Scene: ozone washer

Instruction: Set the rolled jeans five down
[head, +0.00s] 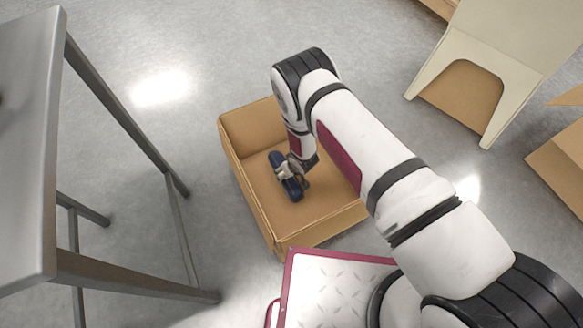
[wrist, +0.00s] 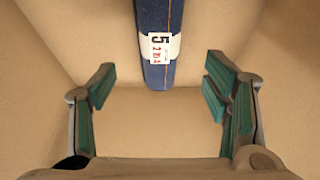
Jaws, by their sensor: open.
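The rolled jeans five (head: 287,177) are a dark blue roll lying inside an open cardboard box (head: 258,222) on the floor in the head view. In the head view my gripper (head: 296,172) is down in the box at the jeans. I cannot tell there whether a finger touches them.
The box walls stand around my gripper. A metal table (head: 25,140) is at the left. A beige stand (head: 505,55) and other cardboard boxes (head: 565,155) are at the right. Grey floor (head: 200,60) is free behind the box.

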